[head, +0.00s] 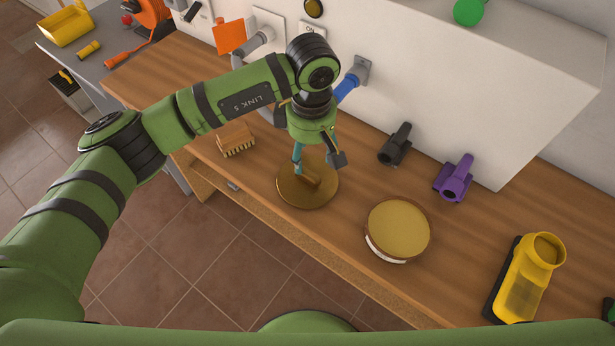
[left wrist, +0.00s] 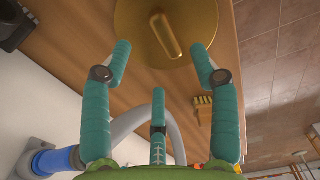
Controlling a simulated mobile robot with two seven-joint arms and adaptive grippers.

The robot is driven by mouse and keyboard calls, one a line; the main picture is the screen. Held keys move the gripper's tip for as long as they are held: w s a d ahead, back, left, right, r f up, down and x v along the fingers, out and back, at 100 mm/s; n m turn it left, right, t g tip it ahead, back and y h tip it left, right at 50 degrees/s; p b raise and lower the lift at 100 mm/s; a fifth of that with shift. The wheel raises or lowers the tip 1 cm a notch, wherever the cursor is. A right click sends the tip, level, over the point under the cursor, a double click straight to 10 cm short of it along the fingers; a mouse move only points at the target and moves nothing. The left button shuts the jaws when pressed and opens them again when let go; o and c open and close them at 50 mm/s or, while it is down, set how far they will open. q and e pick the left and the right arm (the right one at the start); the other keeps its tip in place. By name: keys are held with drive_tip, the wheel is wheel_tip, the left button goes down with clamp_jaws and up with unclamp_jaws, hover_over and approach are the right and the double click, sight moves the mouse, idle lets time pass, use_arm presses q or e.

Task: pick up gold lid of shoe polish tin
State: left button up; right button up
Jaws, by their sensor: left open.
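The gold lid (head: 292,197) is a round disc with a raised bar handle, lying on the wooden bench near its front edge. In the left wrist view the lid (left wrist: 205,15) is at the top, its bar handle (left wrist: 166,34) between and beyond my fingertips. My left gripper (head: 318,165) is over the lid, fingers pointing down and spread apart, nothing held. In the left wrist view its teal fingers (left wrist: 163,62) stand open on either side of the handle. The round tin (head: 398,228), with a yellow-brown top and white side, stands to the right of the lid. My right gripper is not visible.
A brush (head: 236,139) lies left of the lid. Black (head: 395,145) and purple (head: 454,178) fittings stand behind, by the white boiler casing (head: 480,80). A yellow device (head: 525,278) is at the right. A blue pipe piece (head: 347,86) is behind my gripper.

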sight(309, 171)
use_arm(q)
drive_tip(key=shift+s+f+p, duration=0.15)
drive_tip(key=shift+f+p, duration=0.45)
drive_tip(key=shift+f, duration=0.2)
wheel_tip(309, 171, down, 4)
drive_tip(key=shift+a+f+p, duration=0.15)
drive_tip(key=shift+f+p, duration=0.1)
drive_tip(key=shift+p, duration=0.95)
drive_tip(key=shift+f, duration=0.2)
drive_tip(key=c, duration=1.1)
